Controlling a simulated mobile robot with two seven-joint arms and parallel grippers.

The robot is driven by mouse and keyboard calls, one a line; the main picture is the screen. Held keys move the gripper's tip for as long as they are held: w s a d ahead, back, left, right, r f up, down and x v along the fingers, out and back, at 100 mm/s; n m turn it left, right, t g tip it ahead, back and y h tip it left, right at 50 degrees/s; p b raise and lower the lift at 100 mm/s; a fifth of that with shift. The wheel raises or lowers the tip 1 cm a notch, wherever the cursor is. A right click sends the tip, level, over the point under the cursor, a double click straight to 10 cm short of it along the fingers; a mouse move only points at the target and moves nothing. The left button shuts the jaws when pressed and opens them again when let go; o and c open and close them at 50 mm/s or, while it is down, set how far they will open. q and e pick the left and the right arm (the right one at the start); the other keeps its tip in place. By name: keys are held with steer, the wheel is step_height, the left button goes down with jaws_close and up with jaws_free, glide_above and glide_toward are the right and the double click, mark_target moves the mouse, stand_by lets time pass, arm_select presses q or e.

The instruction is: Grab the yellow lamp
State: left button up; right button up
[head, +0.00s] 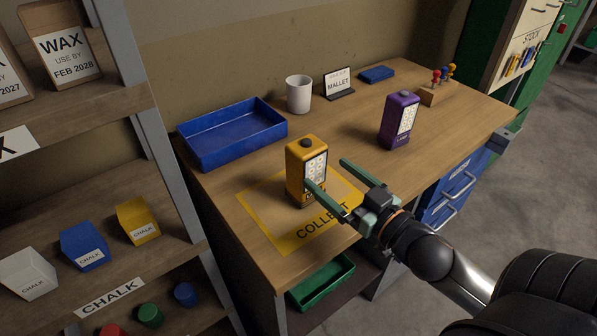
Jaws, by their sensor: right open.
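The yellow lamp (294,170) stands upright on the wooden bench, on the far part of a yellow-marked square lettered "COLLECT" (261,228). Its light panel faces right. My right gripper (325,174) is open beside the lamp on its right. One green finger reaches across the lamp's lower right side in the picture, and the other finger is apart from it, farther back. I cannot tell whether the near finger touches the lamp. A purple lamp (397,120) of similar shape stands farther back to the right. My left gripper is not in view.
A blue tray (193,160), a white cup (299,94), a "MALLET" sign (339,84) and a small blue box (376,74) stand along the bench's back. A wooden holder (433,95) sits at the far right. A shelf with chalk boxes (137,220) is at left. A green tray (321,283) is below.

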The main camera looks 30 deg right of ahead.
mark_target(297, 146)
steer(key=shift+w+a+p, duration=0.15)
steer(key=shift+w+p, duration=0.05)
steer(key=shift+w, duration=1.7)
steer(key=shift+w+a+p, duration=0.2)
steer(key=shift+w, duration=1.75)
steer(key=shift+w+a+p, duration=0.15)
steer(key=shift+w+p, duration=0.05)
steer(key=shift+w, duration=1.7)
steer(key=c, duration=1.5)
steer(key=shift+r, duration=0.1)
